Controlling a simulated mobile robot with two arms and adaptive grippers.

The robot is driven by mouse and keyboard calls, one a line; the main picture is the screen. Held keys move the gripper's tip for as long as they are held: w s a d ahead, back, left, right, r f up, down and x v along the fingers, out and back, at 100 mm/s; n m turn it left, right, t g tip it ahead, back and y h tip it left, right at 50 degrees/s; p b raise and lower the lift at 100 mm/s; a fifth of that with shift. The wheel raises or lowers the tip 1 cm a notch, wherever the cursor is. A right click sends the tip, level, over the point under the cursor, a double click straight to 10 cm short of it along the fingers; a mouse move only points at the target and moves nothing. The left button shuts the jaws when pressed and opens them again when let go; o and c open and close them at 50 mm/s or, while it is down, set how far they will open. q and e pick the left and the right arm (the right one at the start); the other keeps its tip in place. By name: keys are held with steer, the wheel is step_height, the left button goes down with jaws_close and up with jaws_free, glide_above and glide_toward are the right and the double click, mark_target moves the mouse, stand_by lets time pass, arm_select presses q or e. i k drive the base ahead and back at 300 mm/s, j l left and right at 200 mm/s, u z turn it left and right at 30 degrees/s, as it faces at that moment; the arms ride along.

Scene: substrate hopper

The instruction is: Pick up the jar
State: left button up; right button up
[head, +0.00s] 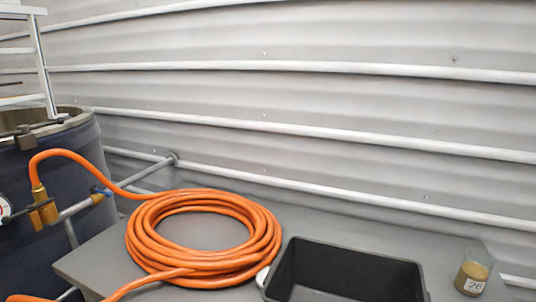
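The jar (473,274) stands upright at the right end of the grey table. It is clear, holds a tan material, and has a white label that seems to read 26. A black open bin (345,266) sits to its left, apart from it. Neither of my grippers shows in the head view.
A coiled orange hose (262,240) lies on the grey table (330,228) left of the bin and runs to a brass fitting (44,210) by a dark tank (75,150). A corrugated metal wall (300,95) rises behind. Bare table lies between bin and jar.

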mark_target(477, 265)
steer(key=l+z, duration=0.1)
steer(key=z, duration=0.3)
steer(key=l+z, duration=0.1)
steer(key=z, duration=0.75)
